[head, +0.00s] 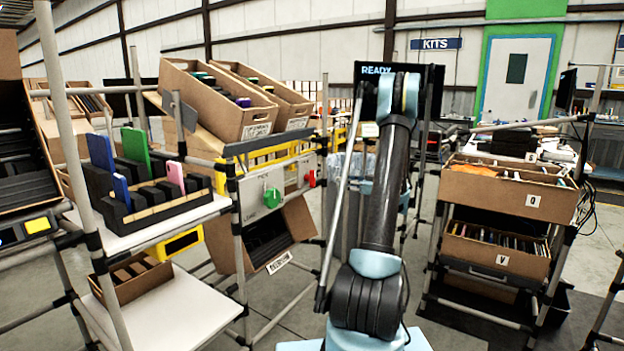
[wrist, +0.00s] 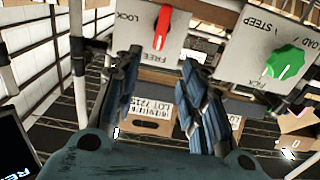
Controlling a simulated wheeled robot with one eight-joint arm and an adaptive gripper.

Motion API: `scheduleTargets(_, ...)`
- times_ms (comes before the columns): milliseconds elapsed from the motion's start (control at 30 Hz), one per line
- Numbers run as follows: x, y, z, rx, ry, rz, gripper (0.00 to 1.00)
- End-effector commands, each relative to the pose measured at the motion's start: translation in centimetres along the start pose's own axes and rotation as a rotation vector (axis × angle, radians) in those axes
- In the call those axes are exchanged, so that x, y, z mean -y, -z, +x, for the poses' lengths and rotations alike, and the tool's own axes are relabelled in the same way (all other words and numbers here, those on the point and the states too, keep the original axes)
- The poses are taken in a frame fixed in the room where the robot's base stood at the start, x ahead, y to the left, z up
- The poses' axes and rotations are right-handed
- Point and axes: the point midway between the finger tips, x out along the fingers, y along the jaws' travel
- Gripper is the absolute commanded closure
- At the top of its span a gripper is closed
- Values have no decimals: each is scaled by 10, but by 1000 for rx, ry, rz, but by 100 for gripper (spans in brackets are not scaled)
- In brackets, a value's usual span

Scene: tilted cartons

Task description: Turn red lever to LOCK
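The red lever (wrist: 163,27) is mounted on a light grey panel in the wrist view, between the printed words LOCK at left and FREE below. It stands nearly upright in that picture, its lower end toward FREE. In the head view the red lever (head: 312,178) shows small at the right end of the panel. My gripper (wrist: 160,66) is open, its two blue-grey fingers apart on either side below the lever. Nothing is between them but background cartons. They appear apart from the lever. In the head view my arm hides the gripper.
A green knob (wrist: 285,62) sits on a neighbouring panel close to my right finger; it also shows in the head view (head: 272,202). Tilted cartons (head: 216,104) lie on the rack above. Rack posts (head: 240,265) stand near the panel. A cart (head: 510,190) stands at right.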

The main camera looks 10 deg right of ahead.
Motion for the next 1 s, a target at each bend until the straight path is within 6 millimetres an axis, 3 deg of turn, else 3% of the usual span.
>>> scheduleTargets(267,-1,0,22,-5,1,-3,62)
scheduleTargets(1000,-1,0,149,-4,1,-3,62)
